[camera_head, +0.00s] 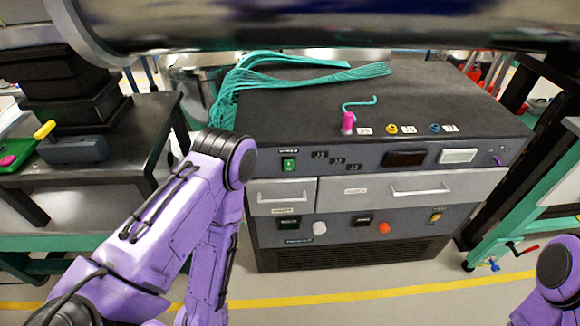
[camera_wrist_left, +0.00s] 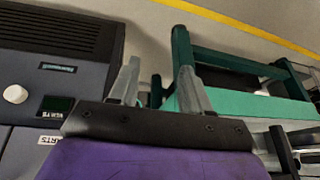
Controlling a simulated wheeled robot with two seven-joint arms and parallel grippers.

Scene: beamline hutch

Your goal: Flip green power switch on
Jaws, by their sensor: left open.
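The green power switch (camera_head: 289,164) is a small upright green rocker at the upper left of the dark cabinet's front (camera_head: 350,248). Its on or off position is too small to tell. My left arm stands in front of the cabinet's left side, close to the switch in the picture. Its gripper is out of the head view. In the left wrist view my left gripper (camera_wrist_left: 158,78) is open and empty, its fingers apart. The cabinet front shows upside down at the left there; the switch does not show. My right arm shows at the lower right, without its gripper.
Below the switch are a small drawer (camera_head: 283,197), a wide drawer (camera_head: 410,190), a white knob (camera_head: 320,228) and a red button (camera_head: 384,228). Teal cables (camera_head: 285,70) lie on top. A dark bench (camera_head: 140,120) stands left. A large pipe (camera_head: 330,25) crosses above.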

